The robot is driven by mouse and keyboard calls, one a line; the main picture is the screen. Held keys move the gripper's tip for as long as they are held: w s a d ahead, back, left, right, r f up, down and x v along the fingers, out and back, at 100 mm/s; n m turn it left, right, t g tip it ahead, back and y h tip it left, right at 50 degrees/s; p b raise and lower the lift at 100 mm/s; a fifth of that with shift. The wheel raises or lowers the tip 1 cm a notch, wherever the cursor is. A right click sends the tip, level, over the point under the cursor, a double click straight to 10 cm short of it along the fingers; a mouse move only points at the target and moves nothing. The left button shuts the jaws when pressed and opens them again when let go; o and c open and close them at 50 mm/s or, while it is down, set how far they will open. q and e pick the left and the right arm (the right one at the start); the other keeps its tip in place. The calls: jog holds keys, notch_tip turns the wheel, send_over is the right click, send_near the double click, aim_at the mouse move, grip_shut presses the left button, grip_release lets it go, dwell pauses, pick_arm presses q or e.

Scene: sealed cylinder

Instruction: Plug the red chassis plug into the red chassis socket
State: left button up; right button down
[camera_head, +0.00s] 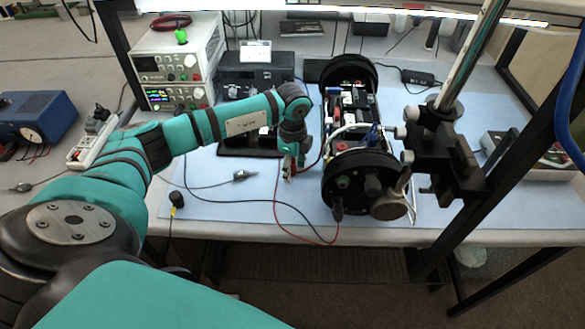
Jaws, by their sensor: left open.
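The sealed cylinder (330,190) lies on the blue mat with its black round end cap facing the front. The cap carries small fittings, one with a green centre (343,182); I cannot make out which is the red socket. A black connector (337,208) sits at the lower edge of the cap. A thin red cable (277,205) runs from beside my left gripper (289,174) down and round to near that connector. The red plug itself is too small to pick out. My left gripper is open, pointing down, just left of the cylinder. My right gripper is not in view.
A clamp stand (440,150) stands close to the cylinder's right. A black cable with a grey metal plug (241,175) and a yellow-marked plug (177,200) lie on the left. Power supplies (170,65) stand at the back left. The mat's front left is mostly clear.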

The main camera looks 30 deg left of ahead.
aim_at(293, 164)
pick_arm(q)
grip_shut()
jog(key=shift+r, duration=0.1)
jog(key=shift+r+b, duration=0.4)
jog(key=shift+r, duration=0.1)
notch_tip(293, 164, up, 2)
jog(key=shift+r+b, duration=0.1)
jog(key=shift+b, duration=0.5)
jog(key=s+d+b, duration=0.1)
jog(key=s, duration=0.4)
jog(key=s+d+r+b, duration=0.1)
jog(key=s+d, duration=0.1)
jog(key=s, duration=0.3)
jog(key=s+d+b, duration=0.2)
jog(key=s, duration=0.3)
jog(key=shift+d+r, duration=0.25)
jog(key=shift+r, duration=0.1)
